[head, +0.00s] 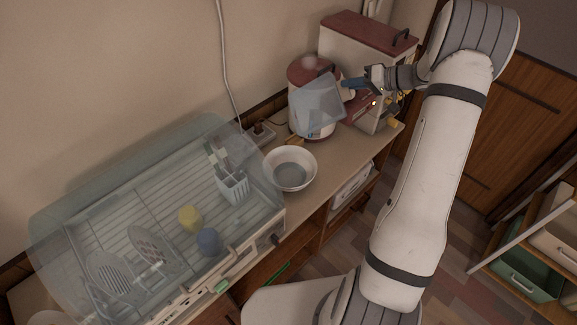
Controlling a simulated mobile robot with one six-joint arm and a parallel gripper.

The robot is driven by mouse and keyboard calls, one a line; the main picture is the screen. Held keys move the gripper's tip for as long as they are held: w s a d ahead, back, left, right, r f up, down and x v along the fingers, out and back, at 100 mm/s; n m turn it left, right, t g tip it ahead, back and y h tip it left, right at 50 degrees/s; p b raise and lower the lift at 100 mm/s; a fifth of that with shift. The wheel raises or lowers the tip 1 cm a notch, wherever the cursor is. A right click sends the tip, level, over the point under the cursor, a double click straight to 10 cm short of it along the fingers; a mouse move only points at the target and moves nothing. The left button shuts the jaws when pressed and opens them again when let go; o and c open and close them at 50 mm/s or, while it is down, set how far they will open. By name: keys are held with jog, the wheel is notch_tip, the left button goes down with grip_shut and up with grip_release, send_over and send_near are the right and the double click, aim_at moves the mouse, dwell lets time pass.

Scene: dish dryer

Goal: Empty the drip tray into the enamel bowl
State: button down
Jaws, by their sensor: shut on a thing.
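The drip tray (321,104) is a translucent pale-blue, shallow piece. My gripper (354,85) is shut on its right edge and holds it up, steeply tilted, in front of a white pot with a dark red lid. The white enamel bowl (271,171) stands on the counter, lower and to the left of the tray, apart from it. The bowl's inside shows a grey-blue round area; I cannot tell whether this is water or its bottom. Any water in the tray cannot be made out.
The dish dryer (130,208) with a clear cover, cups, plates and a cutlery holder fills the counter's left. The red-lidded pot (299,72) and a white bin with a red lid (352,48) stand behind the tray. A wall socket (262,133) is behind the bowl.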

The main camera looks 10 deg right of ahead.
jog(key=w+d+m+y, duration=0.1)
jog(key=d, duration=0.1)
jog(key=w+d+m+y, duration=0.1)
jog(key=d, duration=0.2)
jog(key=w+d+m+y, duration=0.1)
jog(key=w+d, duration=0.1)
jog(key=shift+d+f, duration=0.15)
jog(key=shift+d, duration=0.1)
jog(key=shift+w+d+m+y, duration=0.5)
jog(key=shift+d+m+y, duration=0.2)
jog(key=shift+d, duration=0.2)
jog(key=shift+w+d+m+y, duration=0.45)
jog(key=shift+d+m+y, duration=0.2)
jog(key=shift+d, duration=0.2)
jog(key=shift+r, duration=2.55)
